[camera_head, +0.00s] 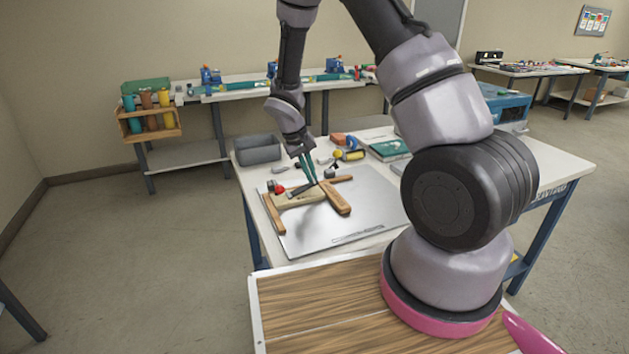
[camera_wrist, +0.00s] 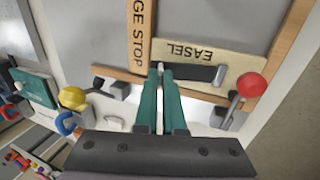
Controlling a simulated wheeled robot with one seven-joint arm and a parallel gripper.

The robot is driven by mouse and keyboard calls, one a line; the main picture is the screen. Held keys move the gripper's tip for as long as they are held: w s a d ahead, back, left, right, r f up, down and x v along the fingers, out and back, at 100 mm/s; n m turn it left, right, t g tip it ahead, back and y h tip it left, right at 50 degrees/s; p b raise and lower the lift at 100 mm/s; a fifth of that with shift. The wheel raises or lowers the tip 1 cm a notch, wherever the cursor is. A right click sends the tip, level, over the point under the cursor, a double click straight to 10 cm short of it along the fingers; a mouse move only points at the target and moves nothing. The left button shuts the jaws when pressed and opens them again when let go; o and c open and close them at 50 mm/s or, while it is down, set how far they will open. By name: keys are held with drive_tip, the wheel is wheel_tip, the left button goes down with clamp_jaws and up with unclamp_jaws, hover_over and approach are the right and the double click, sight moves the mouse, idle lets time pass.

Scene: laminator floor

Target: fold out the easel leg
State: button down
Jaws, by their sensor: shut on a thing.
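The easel is a pale wooden plate (camera_wrist: 215,56) marked EASEL in the wrist view. It is part of a wooden frame on a grey metal sheet, near the middle of the head view (camera_head: 298,197). My gripper (camera_wrist: 160,72) has teal fingers, closed at the bar's left end. In the head view, my gripper (camera_head: 315,181) points down at the frame. The fingers hide the gripped part.
A red knob on a lever (camera_wrist: 251,85) stands right of the bar. A wooden strip marked GE STOP (camera_wrist: 139,35) runs beside the plate. A grey bin (camera_head: 258,149), a teal book (camera_head: 389,150) and small tools lie behind. The metal sheet's front (camera_head: 345,228) is clear.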

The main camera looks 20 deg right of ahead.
sight(301, 189)
drive_tip(key=a+h, duration=0.1)
drive_tip(key=a+r+h, duration=0.1)
drive_tip(key=a+h, duration=0.1)
drive_tip(key=h, duration=0.1)
drive_tip(key=shift+s+r, duration=0.15)
drive_tip(key=shift+r, duration=0.25)
drive_tip(key=a+h, duration=0.2)
drive_tip(key=h, duration=0.1)
drive_tip(key=a+t+h, duration=0.1)
drive_tip(key=shift+s+a+r, duration=0.1)
drive_tip(key=shift+s+r, duration=0.15)
drive_tip(key=shift+r, duration=0.15)
drive_tip(key=shift+s+a, duration=0.1)
drive_tip(key=shift+a, duration=0.45)
drive_tip(key=shift+f, duration=0.1)
drive_tip(key=c, duration=1)
unclamp_jaws()
drive_tip(key=shift+a+f, duration=0.1)
drive_tip(key=shift+r, duration=0.2)
drive_tip(key=v, duration=1)
drive_tip(key=shift+a, duration=0.35)
